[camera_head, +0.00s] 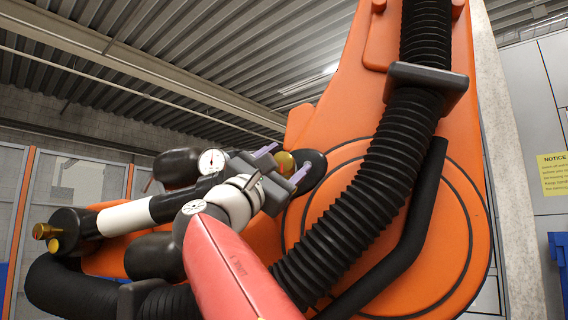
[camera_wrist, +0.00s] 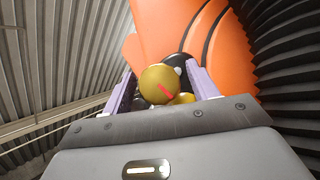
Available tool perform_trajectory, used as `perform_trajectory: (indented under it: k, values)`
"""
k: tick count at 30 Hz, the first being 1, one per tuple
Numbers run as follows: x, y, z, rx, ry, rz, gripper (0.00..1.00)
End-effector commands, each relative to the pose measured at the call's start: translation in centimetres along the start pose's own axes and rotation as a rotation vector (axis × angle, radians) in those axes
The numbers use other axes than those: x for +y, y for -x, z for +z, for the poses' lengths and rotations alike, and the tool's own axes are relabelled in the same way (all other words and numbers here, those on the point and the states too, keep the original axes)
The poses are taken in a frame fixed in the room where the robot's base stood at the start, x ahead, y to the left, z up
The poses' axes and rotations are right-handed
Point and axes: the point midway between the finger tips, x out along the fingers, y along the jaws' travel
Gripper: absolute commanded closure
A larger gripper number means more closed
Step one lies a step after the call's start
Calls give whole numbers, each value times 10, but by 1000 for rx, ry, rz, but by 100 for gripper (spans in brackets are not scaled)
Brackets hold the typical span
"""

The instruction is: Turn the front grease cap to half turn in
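A round brass cap (camera_wrist: 158,88) with a red mark on its face sits between my fingers in the wrist view. The red mark slants down to the right. A second brass piece (camera_wrist: 186,98) shows partly behind it at lower right. In the head view one brass cap (camera_head: 285,163) shows between the fingertips, partly hidden by my gripper. My gripper (camera_head: 281,161) is open, its purple fingers on either side of the cap. Small gaps show between cap and fingers in the wrist view (camera_wrist: 163,76). I cannot tell which cap is the front one.
A large orange machine arm (camera_head: 345,140) fills the right. A thick black ribbed hose (camera_head: 365,190) runs close to the right of my gripper. A dark cylinder with a white band (camera_head: 125,217), brass fittings (camera_head: 47,233) and a dial gauge (camera_head: 211,161) lies to the left.

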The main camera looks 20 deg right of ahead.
Motion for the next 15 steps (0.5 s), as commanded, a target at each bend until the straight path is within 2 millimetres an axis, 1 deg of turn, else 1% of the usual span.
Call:
perform_trajectory:
  k: [5, 8, 11, 15]
  values:
    - [0, 0, 0, 0, 1, -1, 41]
    - [-1, 4, -1, 2, 1, 0, 41]
    - [-1, 16, -2, 4, -1, 1, 41]
    - [-1, 41, -3, 5, -1, 2, 41]
